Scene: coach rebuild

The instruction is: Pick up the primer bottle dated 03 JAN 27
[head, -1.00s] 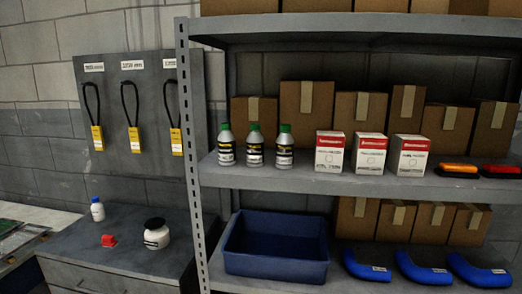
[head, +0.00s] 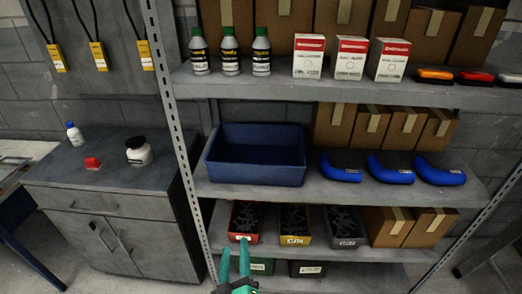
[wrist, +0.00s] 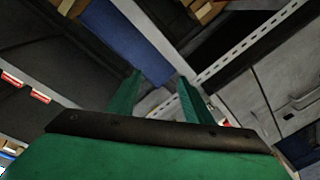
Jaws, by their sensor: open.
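Three grey bottles with dark green caps and black labels stand upright in a row at the left end of the upper shelf in the head view: a left one (head: 200,52), a middle one (head: 230,52) and a right one (head: 262,52). Their dates are too small to read, so I cannot tell which is dated 03 JAN 27. My green gripper (head: 234,262) is at the bottom of the head view, well below the bottles and in front of the lowest shelves. In the wrist view my gripper (wrist: 158,92) is open with nothing between its fingers.
White-and-red boxes (head: 350,58) stand right of the bottles. An empty blue bin (head: 213,160) and blue hoses (head: 388,167) are on the middle shelf, small parts bins (head: 295,240) below. A perforated shelf post (head: 172,110) rises left of the bottles. A cabinet (head: 105,180) stands at left.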

